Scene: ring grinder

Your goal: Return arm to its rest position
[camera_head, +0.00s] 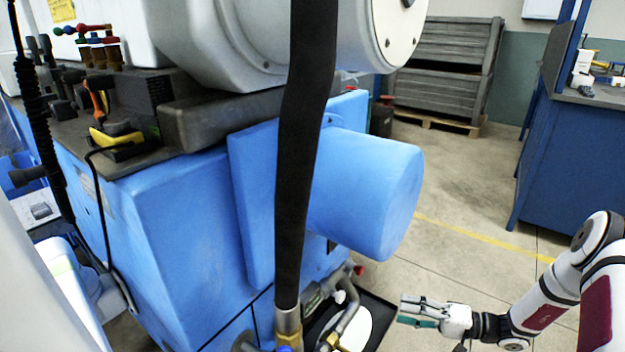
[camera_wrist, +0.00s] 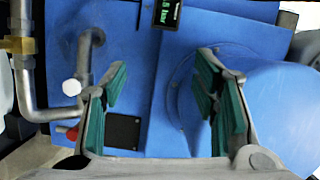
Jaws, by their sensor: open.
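My gripper (camera_head: 419,311) is at the lower right of the head view, at the end of my white and dark red arm. It is over the floor, to the right of the blue machine (camera_head: 190,235). In the wrist view my gripper (camera_wrist: 160,105) has its two green-padded fingers spread apart with nothing between them. Behind the fingers the blue machine housing (camera_wrist: 160,60) fills most of that view. The distance from the fingers to it is hard to tell.
A blue cylindrical cover (camera_head: 375,195) juts from the machine. A thick black hose (camera_head: 305,150) hangs in front. Pipes (camera_head: 340,310) sit low beside my gripper. Grey crates (camera_head: 450,65) and a blue workbench (camera_head: 570,160) stand behind. The floor (camera_head: 470,200) between is clear.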

